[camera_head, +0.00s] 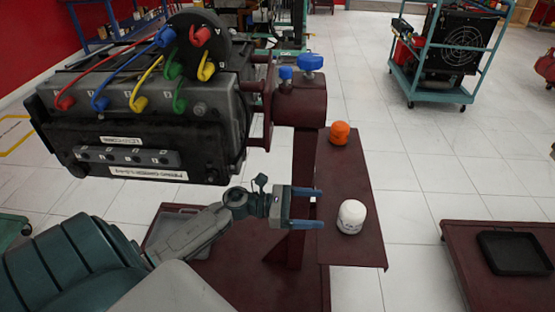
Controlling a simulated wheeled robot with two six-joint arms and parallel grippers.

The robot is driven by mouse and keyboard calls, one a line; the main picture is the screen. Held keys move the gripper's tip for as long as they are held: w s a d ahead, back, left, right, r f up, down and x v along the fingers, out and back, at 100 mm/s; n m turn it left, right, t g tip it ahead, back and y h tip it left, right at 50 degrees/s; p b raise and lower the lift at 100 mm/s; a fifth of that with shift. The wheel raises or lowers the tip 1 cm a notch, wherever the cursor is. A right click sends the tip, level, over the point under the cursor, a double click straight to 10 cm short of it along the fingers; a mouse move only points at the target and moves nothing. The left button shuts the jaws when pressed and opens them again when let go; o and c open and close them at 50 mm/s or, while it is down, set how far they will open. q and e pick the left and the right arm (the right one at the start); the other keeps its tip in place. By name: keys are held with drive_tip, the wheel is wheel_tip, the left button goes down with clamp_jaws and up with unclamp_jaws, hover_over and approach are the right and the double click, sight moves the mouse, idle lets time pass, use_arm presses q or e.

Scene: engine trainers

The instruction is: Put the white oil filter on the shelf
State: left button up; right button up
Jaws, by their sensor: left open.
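The white oil filter (351,217) stands upright on the dark red shelf (345,176) beside the engine stand's post. My left gripper (318,207) comes in from the left, with its two blue fingers apart and pointing right toward the filter. The fingertips are just left of the filter in the picture, and nothing shows between them. An orange filter (340,132) stands at the far end of the same shelf. My right gripper is not in view.
The engine (150,110) with coloured leads hangs at the upper left. A red post (302,150) stands behind my left gripper. A low red table with a black tray (513,252) is at the lower right. A teal cart (447,50) is at the back. Tiled floor lies clear between.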

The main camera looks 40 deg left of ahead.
use_arm(q)
drive_tip(key=w+a+f+n+t+y, duration=0.1)
drive_tip(key=a+n+t+y, duration=0.3)
drive_tip(key=n, duration=0.6)
drive_tip(key=w+a+f+n+t+y, duration=0.1)
drive_tip(key=n+t+y, duration=0.45)
drive_tip(key=n, duration=0.45)
drive_tip(key=s+a+f+n+g+y, duration=0.25)
drive_tip(key=f+n+y, duration=0.2)
drive_tip(key=n, duration=0.25)
drive_tip(key=s+a+f+n+g+y, duration=0.2)
drive_tip(key=s+f+n+g+y, duration=0.15)
drive_tip(key=f+n, duration=0.3)
drive_tip(key=s+d+f+n+g+h, duration=0.1)
drive_tip(key=s+d+f+n+g, duration=0.2)
drive_tip(key=s, duration=0.6)
drive_tip(key=s+d+f+n+g, duration=0.4)
drive_tip(key=s+f+n+g, duration=0.4)
drive_tip(key=s+f+n, duration=0.1)
drive_tip(key=shift+s+d+f+n+h, duration=0.2)
drive_tip(key=shift+s+f+n+h, duration=0.15)
drive_tip(key=shift+f+n, duration=0.1)
